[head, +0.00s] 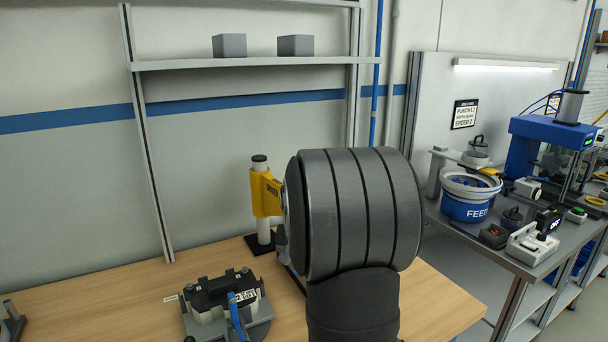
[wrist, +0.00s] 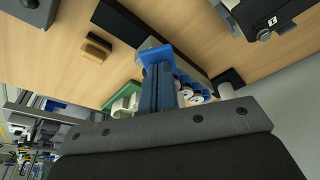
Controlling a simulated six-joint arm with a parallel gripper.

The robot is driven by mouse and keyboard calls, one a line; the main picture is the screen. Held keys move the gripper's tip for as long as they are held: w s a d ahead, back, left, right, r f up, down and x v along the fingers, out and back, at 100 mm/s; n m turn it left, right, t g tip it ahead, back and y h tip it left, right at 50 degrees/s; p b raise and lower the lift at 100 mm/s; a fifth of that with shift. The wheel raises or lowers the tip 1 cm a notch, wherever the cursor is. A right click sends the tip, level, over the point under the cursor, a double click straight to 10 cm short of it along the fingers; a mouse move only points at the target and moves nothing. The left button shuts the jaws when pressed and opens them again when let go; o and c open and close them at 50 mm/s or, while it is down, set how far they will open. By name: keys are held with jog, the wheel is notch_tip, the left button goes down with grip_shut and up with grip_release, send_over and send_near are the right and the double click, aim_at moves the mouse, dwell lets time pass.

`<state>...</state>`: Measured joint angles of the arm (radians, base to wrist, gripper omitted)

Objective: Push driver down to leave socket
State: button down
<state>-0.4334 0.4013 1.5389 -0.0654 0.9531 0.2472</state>
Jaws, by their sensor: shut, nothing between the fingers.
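A yellow piece with dark lettering (head: 266,193), possibly the driver, is on an upright white post (head: 259,172) with a black cap and black base in the head view. My large dark arm link stands beside it and covers its right side. I cannot make out the driver or its socket for certain. In the wrist view my gripper (wrist: 154,58) is shut, with its blue fingers together and nothing seen between them. It points over the wooden table, close to a dark rail. My gripper is hidden behind my arm in the head view.
A grey fixture (head: 260,325) holds a black-topped part with a white label, front left. Blue-and-white rollers (wrist: 196,92), a green-and-white part (wrist: 125,98) and a tan block (wrist: 96,48) lie near the fingers. A side bench (head: 470,232) carries a blue-banded bucket (head: 466,207).

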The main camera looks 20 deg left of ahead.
jog(key=shift+s+f, duration=0.1)
dwell(0.3)
notch_tip(320, 180, up, 10)
jog(key=shift+f, duration=0.2)
dwell(0.9)
jog(key=shift+f, duration=2.2)
